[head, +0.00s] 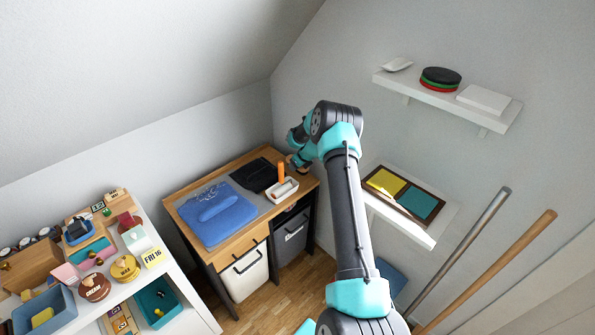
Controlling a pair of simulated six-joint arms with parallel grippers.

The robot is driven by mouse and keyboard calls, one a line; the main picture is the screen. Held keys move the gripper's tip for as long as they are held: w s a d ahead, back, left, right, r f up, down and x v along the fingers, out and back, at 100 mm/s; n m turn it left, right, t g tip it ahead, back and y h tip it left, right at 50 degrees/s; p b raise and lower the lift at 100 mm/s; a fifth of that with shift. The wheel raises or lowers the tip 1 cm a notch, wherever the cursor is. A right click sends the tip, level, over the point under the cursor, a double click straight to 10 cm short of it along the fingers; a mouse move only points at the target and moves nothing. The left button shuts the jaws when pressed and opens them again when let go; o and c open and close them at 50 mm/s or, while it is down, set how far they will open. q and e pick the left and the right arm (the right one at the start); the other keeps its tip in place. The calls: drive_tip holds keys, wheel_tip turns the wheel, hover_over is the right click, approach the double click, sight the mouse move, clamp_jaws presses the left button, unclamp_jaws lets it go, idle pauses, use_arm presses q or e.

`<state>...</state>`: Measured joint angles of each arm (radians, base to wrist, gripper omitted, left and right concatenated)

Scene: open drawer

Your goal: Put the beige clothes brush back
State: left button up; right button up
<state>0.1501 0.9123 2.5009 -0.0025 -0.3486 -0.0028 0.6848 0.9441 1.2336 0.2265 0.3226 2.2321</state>
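I cannot clearly pick out a beige clothes brush. A small white tray (291,195) stands on the right part of the wooden cabinet top, with an upright orange piece (281,172) and something small and pale at it. My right gripper (290,162) is at the back right corner of the cabinet top, just behind the tray. It is small and partly covered by my arm, so its fingers and any held thing cannot be made out. My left gripper is not in view.
A folded blue cloth (232,222) with a rounded blue item on it and a black cloth (253,175) lie on the cabinet top. A cluttered white shelf unit (191,305) stands left. Wall shelves (452,102) and two poles (492,262) are right.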

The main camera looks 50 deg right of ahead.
sight(298, 170)
drive_tip(key=shift+f, duration=1.8)
drive_tip(key=shift+f, duration=0.1)
drive_tip(key=o, duration=0.8)
drive_tip(key=v, duration=1.2)
